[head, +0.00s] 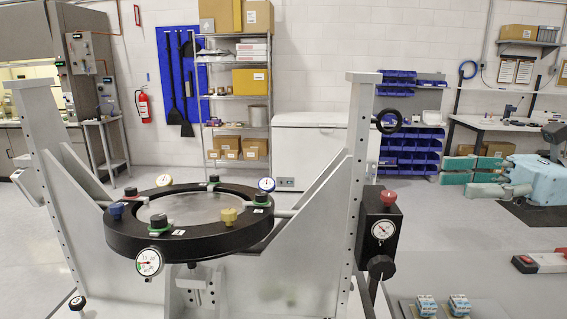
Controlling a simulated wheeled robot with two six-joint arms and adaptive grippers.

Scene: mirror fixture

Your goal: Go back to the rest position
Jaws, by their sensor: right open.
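My right gripper (462,176) shows at the right side of the head view, with teal fingers and a light blue body reaching in from the right edge. Its fingers point left and stand apart, with nothing seen between them. It is to the right of the fixture's right upright (361,150) and does not touch it in the picture. My left gripper is out of the view. The mirror fixture holds a black ring (130,240) around a round mirror (185,210), lying nearly level between two pale uprights.
Coloured knobs and dial gauges (149,262) sit around the ring. A black gauge box (378,230) with a red knob is on the right upright. Small blue-white blocks (459,305) and a red-and-grey tool (540,262) lie at lower right. Shelves (236,100) stand behind.

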